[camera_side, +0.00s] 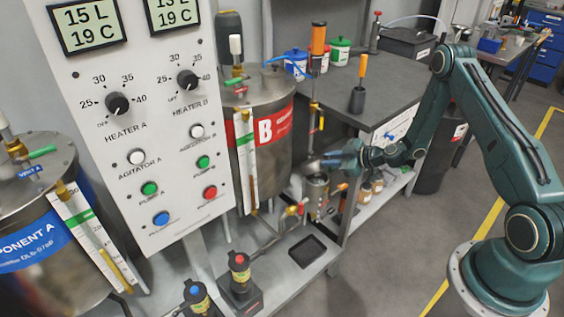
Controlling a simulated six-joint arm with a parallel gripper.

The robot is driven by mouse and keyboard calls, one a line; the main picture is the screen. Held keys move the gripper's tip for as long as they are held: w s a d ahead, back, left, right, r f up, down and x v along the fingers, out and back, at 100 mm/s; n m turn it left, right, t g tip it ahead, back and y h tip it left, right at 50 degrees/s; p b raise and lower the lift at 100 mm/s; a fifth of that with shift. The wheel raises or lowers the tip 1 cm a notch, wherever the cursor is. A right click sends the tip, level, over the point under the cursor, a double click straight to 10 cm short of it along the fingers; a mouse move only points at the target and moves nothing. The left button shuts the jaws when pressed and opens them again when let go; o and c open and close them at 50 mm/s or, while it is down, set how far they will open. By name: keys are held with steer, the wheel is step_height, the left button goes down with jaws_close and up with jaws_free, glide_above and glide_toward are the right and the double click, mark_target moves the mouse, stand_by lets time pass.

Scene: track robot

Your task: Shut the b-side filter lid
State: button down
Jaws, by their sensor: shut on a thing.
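The b-side filter (316,196) is a small metal canister below and right of the tank labelled B. Its lid (311,168) shows as a small grey metal piece just above the canister, tilted up and apart from the rim as far as I can see. My gripper (330,163) reaches in from the right at the lid's height and is shut on the lid. The fingertips and the exact grip are small and partly hidden against the metal parts.
The B tank (268,150) stands left of the filter, and a vertical pipe with an orange top (318,40) rises above it. The grey workbench (385,95) is close behind my gripper. The control panel (135,130) stands at left. A black tray (307,251) lies below.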

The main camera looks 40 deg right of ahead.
steer(key=c, duration=2.2)
jaws_free()
steer(key=s+f, duration=0.1)
steer(key=f, duration=0.1)
steer(key=s+f, duration=0.2)
steer(key=f, duration=0.1)
steer(key=shift+s+a+f, duration=0.15)
steer(key=shift+s+f, duration=0.15)
steer(key=shift+s, duration=0.05)
steer(key=c, duration=1.5)
jaws_free()
steer(key=shift+r, duration=0.1)
steer(key=shift+o, duration=0.6)
steer(key=shift+w, duration=0.1)
steer(key=shift+r, duration=0.1)
steer(key=v, duration=1.3)
steer(key=shift+s+r, duration=0.25)
steer(key=shift+s, duration=0.1)
